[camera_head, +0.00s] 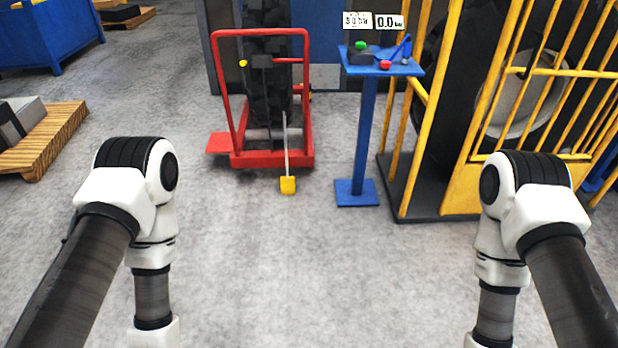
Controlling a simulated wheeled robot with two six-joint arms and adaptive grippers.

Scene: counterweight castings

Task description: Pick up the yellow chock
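A small yellow block (288,185), which looks like the yellow chock, is at floor level just in front of the red wheeled frame (308,90). A thin pale rod (286,145) rises from the block towards the frame. I cannot tell whether the rod is fixed to the frame. The frame holds a large black tyre (265,75). Both my arms come in at the lower left and lower right and bend down out of the picture. Neither gripper shows, and both arms are well short of the block.
A blue pedestal (367,130) with buttons stands right of the frame. A yellow barred cage (480,100) on a dark base is at right. A wooden pallet (60,125) with grey blocks lies at left. The grey floor between my arms and the block is clear.

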